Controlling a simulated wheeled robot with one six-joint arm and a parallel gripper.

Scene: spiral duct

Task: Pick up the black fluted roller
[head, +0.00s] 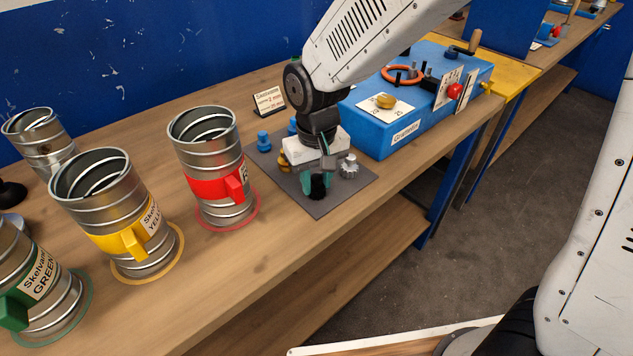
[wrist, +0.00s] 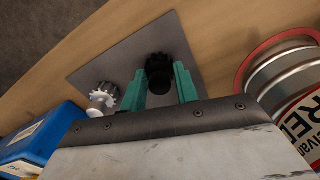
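The black fluted roller (head: 318,188) stands on the grey mat (head: 329,203) near its front edge. In the wrist view the roller (wrist: 158,70) lies between the two teal fingers. My gripper (head: 317,178) points down over the mat, one finger on each side of the roller. In the wrist view the fingers of my gripper (wrist: 160,75) are apart, with what looks like a narrow gap beside the roller. Contact is not clear. The fingers partly hide the roller in the head view.
A silver toothed roller (head: 348,166) stands close right of my gripper; brass (head: 284,162) and blue (head: 263,140) pieces stand to the left. The red-banded duct can (head: 209,165) is left of the mat. A blue box (head: 385,125) stands behind right. The bench's front edge is near.

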